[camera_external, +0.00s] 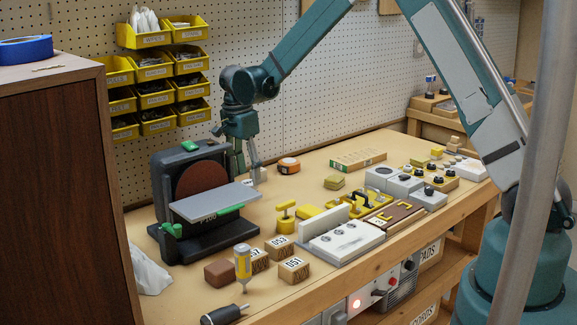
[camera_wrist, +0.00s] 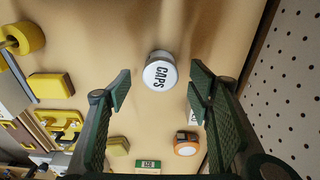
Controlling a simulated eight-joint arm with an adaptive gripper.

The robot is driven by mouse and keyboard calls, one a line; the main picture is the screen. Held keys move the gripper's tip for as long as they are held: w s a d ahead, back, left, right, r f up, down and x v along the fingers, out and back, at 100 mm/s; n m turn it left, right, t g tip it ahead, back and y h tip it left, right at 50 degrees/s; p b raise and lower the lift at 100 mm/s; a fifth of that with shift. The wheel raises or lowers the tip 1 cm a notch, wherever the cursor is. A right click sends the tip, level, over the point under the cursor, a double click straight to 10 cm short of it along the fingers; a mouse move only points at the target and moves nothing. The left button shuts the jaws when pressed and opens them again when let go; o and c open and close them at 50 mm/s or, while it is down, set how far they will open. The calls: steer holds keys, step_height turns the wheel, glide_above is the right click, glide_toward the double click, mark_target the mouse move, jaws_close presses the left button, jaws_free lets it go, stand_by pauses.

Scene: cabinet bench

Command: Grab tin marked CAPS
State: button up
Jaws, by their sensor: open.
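The tin marked CAPS (camera_wrist: 160,72) has a round white lid with dark lettering and stands upright on the bench. In the wrist view it shows between and just beyond the fingertips of my gripper (camera_wrist: 160,88), with a gap on each side. My gripper is open and empty, with one finger left and one right of the tin. In the external view my gripper (camera_external: 247,172) points down behind the disc sander. A small pale shape at its right finger there seems to be the tin, mostly hidden.
The disc sander (camera_external: 205,195) stands left of my gripper. An orange-and-dark round item (camera_external: 289,165) lies to its right; it also shows in the wrist view (camera_wrist: 186,145). The pegboard wall (camera_external: 300,80) is close behind. Yellow items (camera_external: 285,216) and numbered blocks (camera_external: 293,270) lie nearer the front.

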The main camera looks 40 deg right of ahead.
mark_target(254, 180)
steer(key=shift+f, duration=0.15)
steer(key=shift+d+f+b, duration=0.2)
steer(key=shift+d+f, duration=0.05)
steer(key=shift+f, duration=0.95)
steer(key=shift+d+f+b, duration=0.15)
steer(key=shift+d+f, duration=0.05)
steer(key=shift+f, duration=1)
steer(key=c, duration=1)
steer(key=shift+r, duration=0.2)
steer(key=shift+c, duration=0.2)
steer(key=shift+s+r, duration=0.15)
steer(key=shift+r, duration=0.4)
step_height(254, 180, up, 10)
steer(key=shift+f+p, duration=0.15)
steer(key=shift+p, duration=0.5)
steer(key=s, duration=1.9)
steer(key=shift+s+p, duration=0.3)
steer(key=shift+p, duration=0.1)
